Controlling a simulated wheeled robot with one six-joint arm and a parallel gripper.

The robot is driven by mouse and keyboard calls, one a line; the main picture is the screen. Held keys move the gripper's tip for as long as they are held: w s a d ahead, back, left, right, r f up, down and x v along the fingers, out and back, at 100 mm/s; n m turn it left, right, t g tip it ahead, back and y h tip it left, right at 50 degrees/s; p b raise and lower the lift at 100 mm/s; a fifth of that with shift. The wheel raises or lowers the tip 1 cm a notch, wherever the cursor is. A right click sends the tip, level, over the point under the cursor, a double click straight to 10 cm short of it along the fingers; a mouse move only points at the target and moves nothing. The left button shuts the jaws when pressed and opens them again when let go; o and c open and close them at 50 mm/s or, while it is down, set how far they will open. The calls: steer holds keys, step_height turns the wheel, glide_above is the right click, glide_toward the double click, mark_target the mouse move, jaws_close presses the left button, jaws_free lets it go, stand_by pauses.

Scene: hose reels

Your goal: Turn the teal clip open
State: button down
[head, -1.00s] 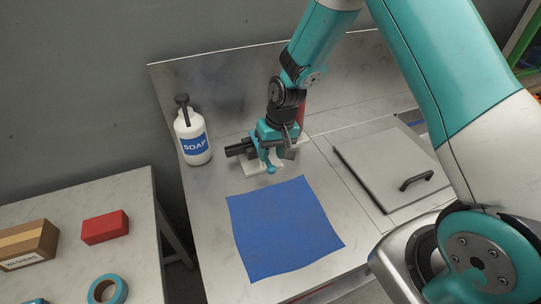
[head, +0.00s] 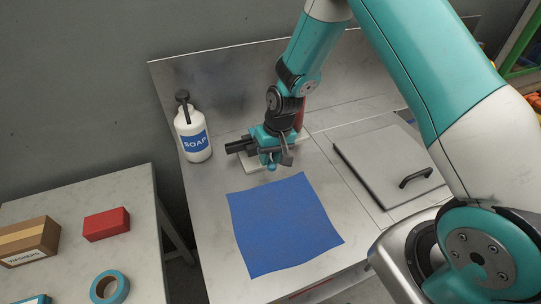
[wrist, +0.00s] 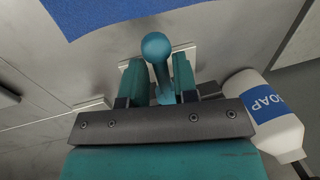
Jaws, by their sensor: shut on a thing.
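The teal clip is a lever with a round knob (wrist: 156,46) that stands up between my fingers in the wrist view. In the head view its knob (head: 271,167) shows just below my gripper (head: 268,150). My gripper (wrist: 157,84) is shut on the clip, with one finger on each side of the lever below the knob. A pale base plate (head: 251,168) lies under the clip on the metal counter. My gripper hides the clip's lower part and most of its mount.
A white soap bottle (head: 193,137) stands just left of my gripper, and close by in the wrist view (wrist: 268,109). A blue cloth (head: 283,224) lies in front. A grey lid with a black handle (head: 416,178) is at right.

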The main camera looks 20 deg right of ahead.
steer(key=n, duration=0.1)
steer(key=d+n+b, duration=0.1)
steer(key=n, duration=0.1)
steer(key=d+n+g+b, duration=0.1)
steer(key=n, duration=0.1)
steer(key=shift+w+d, duration=0.15)
steer(key=shift+w, duration=0.25)
steer(key=n, duration=0.1)
steer(key=w+d+n+b, duration=0.1)
steer(key=n, duration=0.3)
steer(key=shift+w+d+g+h, duration=0.2)
steer(key=shift+d+g+h, duration=0.1)
steer(key=shift+h, duration=0.1)
steer(key=n, duration=0.1)
steer(key=w+n+b, duration=0.1)
steer(key=n, duration=0.1)
steer(key=w+n, duration=0.1)
steer(key=shift+d+h+b, duration=0.35)
steer(key=shift+h, duration=0.05)
steer(key=shift+w+d+n+g+h+b, duration=0.15)
steer(key=shift+w+n, duration=0.25)
steer(key=shift+n, duration=0.6)
steer(key=shift+w+a+n+g+h+b, duration=0.1)
steer(key=shift+w+n+g+h+b, duration=0.2)
steer(key=shift+n, duration=0.7)
steer(key=shift+w+r, duration=0.1)
steer(key=c, duration=1.1)
jaws_free()
